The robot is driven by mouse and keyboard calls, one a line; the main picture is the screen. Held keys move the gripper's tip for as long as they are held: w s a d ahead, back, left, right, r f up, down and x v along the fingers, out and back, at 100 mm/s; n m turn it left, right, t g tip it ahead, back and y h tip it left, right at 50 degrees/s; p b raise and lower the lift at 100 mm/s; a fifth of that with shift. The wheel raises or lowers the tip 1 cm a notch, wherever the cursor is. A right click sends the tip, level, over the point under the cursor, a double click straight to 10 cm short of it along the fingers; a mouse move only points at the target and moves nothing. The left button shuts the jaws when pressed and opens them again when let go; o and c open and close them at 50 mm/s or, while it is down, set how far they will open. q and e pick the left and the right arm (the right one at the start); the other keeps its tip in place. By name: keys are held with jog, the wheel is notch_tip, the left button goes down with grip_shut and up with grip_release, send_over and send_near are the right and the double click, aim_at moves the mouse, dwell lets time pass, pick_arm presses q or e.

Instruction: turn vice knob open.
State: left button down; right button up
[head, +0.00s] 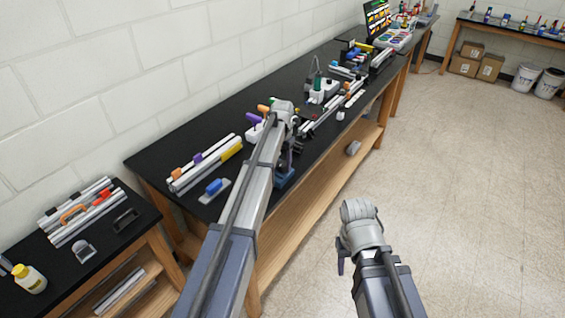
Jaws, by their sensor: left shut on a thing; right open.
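The vice (285,177) shows as a small dark-blue body at the front edge of the long black bench, partly hidden behind my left arm. My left gripper (297,133) is over the bench just above the vice, small and dark against the tabletop. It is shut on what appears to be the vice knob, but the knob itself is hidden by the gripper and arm. My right gripper (341,258) is open and empty, held over the floor in front of the bench and apart from everything.
The black bench (150,165) runs along the white wall. Aluminium bars (205,160) and a blue-handled tool (214,188) lie left of my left arm. More profiles and a green-and-white device (320,92) stand farther back. A lower table (150,215) is at left.

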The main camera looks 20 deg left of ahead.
aim_at(283, 164)
pick_arm(q)
jog(key=shift+c, duration=1.3)
grip_release()
jog(key=shift+r, duration=0.1)
notch_tip(283, 164, up, 8)
jog(key=p, duration=0.8)
jog(key=shift+f, duration=0.2)
